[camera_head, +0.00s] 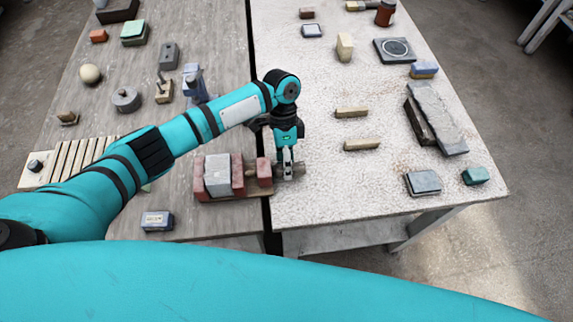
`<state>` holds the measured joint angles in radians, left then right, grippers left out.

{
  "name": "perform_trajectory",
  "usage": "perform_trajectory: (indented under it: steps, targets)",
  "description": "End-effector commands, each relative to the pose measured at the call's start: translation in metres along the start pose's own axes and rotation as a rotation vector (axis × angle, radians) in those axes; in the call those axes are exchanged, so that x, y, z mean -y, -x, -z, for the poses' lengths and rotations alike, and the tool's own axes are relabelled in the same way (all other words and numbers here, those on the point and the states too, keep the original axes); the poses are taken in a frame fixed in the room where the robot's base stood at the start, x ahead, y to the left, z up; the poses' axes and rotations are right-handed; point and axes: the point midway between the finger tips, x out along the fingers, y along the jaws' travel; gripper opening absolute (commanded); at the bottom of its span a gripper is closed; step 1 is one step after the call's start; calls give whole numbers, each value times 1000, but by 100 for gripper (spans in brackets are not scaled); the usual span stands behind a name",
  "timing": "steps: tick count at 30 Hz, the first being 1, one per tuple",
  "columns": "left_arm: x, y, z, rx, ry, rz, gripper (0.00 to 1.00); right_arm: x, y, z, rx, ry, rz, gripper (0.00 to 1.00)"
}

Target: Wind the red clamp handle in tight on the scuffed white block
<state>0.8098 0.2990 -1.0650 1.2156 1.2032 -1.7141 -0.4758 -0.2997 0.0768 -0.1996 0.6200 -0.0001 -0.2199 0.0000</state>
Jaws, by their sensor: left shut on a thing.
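The scuffed white block (217,178) stands upright in the clamp (237,170), between its two red jaws. I cannot tell whether a small gap is left beside the block. A further red end piece (263,172) stands to the right of the jaws. My right gripper is out of view.
A blue-grey box (157,221) lies in front of the clamp. A slatted rack (75,158) stands at left, partly behind my arm. Two wooden sticks (362,144) and a stone slab (437,118) lie on the right table.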

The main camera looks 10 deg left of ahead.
Motion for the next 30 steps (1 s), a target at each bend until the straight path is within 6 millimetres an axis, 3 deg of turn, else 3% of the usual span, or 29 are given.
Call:
perform_trajectory:
  steps: [9, 23, 24, 30]
  targets:
    - [2, 1, 1, -1, -2, -109, 0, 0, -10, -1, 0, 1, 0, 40]
    - [2, 2, 1, -1, -2, -123, 0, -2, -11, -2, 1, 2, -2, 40]
    - [2, 2, 1, -1, -2, -123, 34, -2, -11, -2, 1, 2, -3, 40]
    - [2, 1, 1, 0, -1, -123, 57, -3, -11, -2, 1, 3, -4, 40]
